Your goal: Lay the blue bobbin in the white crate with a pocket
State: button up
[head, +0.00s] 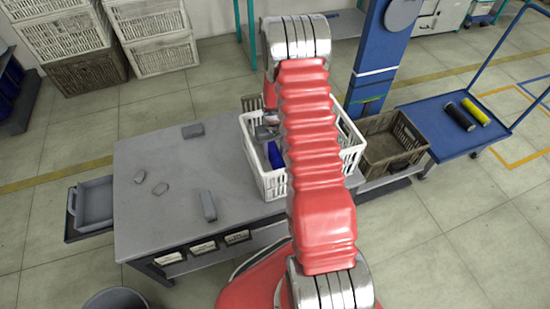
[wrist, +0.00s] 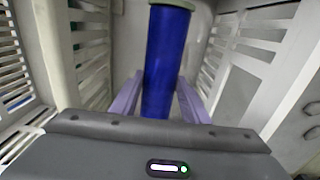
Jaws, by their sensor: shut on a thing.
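The blue bobbin (wrist: 165,60) is between the two pale purple fingers of my gripper (wrist: 157,92), which are shut on it. It points away from the wrist and has a pale green end at the top of the wrist view. In the head view a piece of the bobbin (head: 275,154) shows beside my red arm, inside the outline of the white crate (head: 270,186). Slatted crate walls (wrist: 262,72) stand on both sides of it in the wrist view. My arm hides the crate's middle and the fingertips in the head view. I cannot tell whether the bobbin touches the crate floor.
The grey table (head: 160,215) left of the crate carries several small grey pieces. A brown crate (head: 392,148) stands to the right. A blue cart (head: 445,122) holds a black roll (head: 460,117) and a yellow roll (head: 475,111). A blue post (head: 378,60) rises behind.

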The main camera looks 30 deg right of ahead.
aim_at(274, 152)
jog(key=shift+f, duration=0.15)
jog(key=shift+f, duration=1.75)
jog(key=o, duration=1.2)
jog(key=shift+f, duration=0.1)
jog(key=shift+o, duration=0.2)
notch_tip(274, 152, up, 12)
jog(key=shift+r, duration=0.1)
jog(key=shift+r, duration=0.1)
